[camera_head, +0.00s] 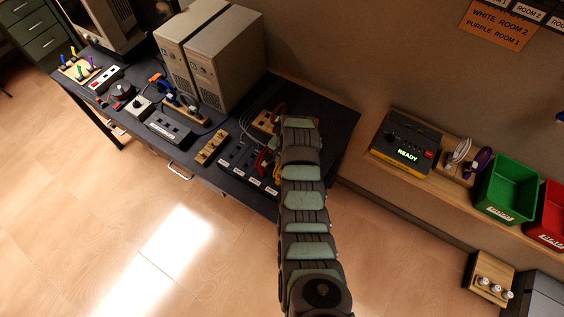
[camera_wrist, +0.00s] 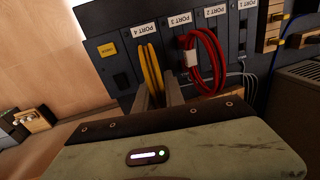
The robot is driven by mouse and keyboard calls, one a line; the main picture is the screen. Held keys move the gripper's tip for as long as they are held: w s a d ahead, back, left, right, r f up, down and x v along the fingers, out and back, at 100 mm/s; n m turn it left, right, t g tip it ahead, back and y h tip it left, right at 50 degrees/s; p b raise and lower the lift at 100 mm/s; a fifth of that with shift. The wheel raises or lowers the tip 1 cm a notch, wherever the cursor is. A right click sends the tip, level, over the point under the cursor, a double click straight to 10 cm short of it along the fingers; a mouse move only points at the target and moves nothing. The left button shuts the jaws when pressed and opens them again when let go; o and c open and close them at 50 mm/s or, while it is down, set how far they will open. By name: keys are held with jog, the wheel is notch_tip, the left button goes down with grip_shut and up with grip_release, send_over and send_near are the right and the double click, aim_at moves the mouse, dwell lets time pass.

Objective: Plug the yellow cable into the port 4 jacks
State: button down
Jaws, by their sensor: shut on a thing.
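The yellow cable (camera_wrist: 151,66) is a loop held between the two fingers of my gripper (camera_wrist: 157,92) in the wrist view. It lies in front of the dark port panel (camera_wrist: 122,80), just below the PORT 4 label (camera_wrist: 145,29). My gripper is shut on the cable. The cable's plug ends and the port 4 jacks are hidden, so I cannot tell whether they touch. In the head view, my arm covers the gripper; part of the port panel (camera_head: 240,158) shows left of it.
A looped red cable (camera_wrist: 207,58) hangs beside the yellow one, near the PORT 3 and PORT 2 labels. A wooden block (camera_head: 211,148) stands left of the panel. Two beige computer towers (camera_head: 225,65) stand behind. A box reading READY (camera_head: 407,143) sits on the right shelf.

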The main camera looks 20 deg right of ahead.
jog(key=shift+f, duration=0.35)
dwell(0.5)
jog(key=c, duration=1.3)
grip_release()
jog(key=shift+c, duration=0.2)
jog(key=shift+o, duration=0.2)
jog(key=o, duration=0.6)
jog(key=shift+r, duration=0.1)
jog(key=shift+s+d+r+p, duration=0.15)
jog(key=shift+r+p, duration=0.4)
jog(key=shift+r, duration=0.65)
jog(key=shift+s+d+r+p, duration=0.15)
jog(key=shift+r+p, duration=0.35)
jog(key=shift+r, duration=0.75)
jog(key=shift+s+d+r+p, duration=0.15)
jog(key=shift+r+p, duration=0.4)
jog(key=shift+r, duration=0.65)
jog(key=shift+a, duration=0.15)
